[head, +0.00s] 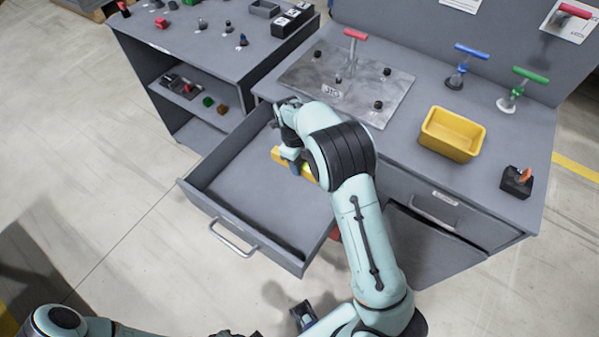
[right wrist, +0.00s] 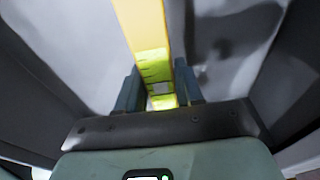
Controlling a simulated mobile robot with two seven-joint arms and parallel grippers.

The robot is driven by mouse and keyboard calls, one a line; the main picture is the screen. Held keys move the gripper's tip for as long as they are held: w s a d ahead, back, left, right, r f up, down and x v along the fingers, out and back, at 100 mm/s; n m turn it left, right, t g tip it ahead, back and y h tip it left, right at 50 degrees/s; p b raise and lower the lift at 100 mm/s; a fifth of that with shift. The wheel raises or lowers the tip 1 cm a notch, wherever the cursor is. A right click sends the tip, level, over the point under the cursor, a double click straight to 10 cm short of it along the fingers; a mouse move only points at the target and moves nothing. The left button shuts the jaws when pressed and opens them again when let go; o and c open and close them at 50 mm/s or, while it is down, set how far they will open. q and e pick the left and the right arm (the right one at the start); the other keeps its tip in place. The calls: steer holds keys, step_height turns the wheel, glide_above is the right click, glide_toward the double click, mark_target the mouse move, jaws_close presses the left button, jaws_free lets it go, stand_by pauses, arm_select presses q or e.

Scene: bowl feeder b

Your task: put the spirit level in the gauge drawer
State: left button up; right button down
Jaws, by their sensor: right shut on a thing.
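The yellow spirit level (head: 278,154) is held by my right gripper (head: 294,165) over the back part of the open gauge drawer (head: 255,205). In the right wrist view the level (right wrist: 143,25), with its bright green vial, runs between my two fingers, which are shut on it. The arm hides part of the level in the head view. I cannot tell whether the level touches the drawer floor. The drawer is pulled out, and its floor looks bare. A dark gripper (head: 303,316), seemingly my left one, shows partly at the bottom edge; its jaw state is unclear.
The bench top above the drawer holds a metal plate (head: 345,85) with a red T-handle, a yellow bin (head: 452,133), blue and green T-handled tools, and a small black block (head: 516,182). A shelf unit (head: 200,60) with small parts stands at the left.

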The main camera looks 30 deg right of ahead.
steer(key=shift+f, duration=2.35)
steer(key=shift+f, duration=0.1)
steer(key=c, duration=0.7)
jaws_free()
steer(key=r, duration=0.4)
steer(key=w+r, duration=0.1)
steer(key=r, duration=0.3)
steer(key=r+p, duration=0.1)
steer(key=r, duration=0.3)
steer(key=shift+w+a, duration=0.35)
